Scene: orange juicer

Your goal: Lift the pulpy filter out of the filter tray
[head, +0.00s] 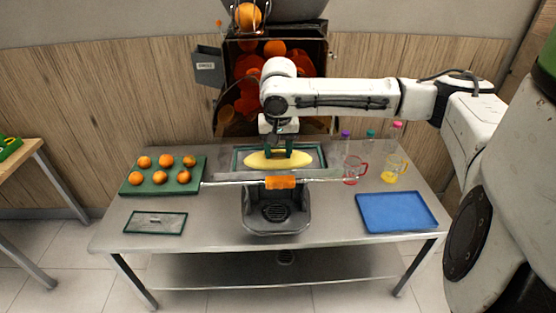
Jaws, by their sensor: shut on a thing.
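The pulpy filter (238,160) has a dark green rectangular frame and a heap of yellow pulp (276,161) across its middle. It is at the filter tray (218,178), a wide pale tray with an orange front handle (281,182), at the juicer's front. My gripper (278,153) points down over the pulp and is shut on the pulpy filter. The exact grip is too small to see. I cannot tell whether the filter rests in the tray or is slightly above it.
A second green-framed filter (155,222) lies at the table's front left. Behind it, a green tray (148,187) holds several oranges. A blue tray (396,212) lies at right. A red jug (351,173), a yellow-filled jug (390,174) and bottles stand right of the filter tray.

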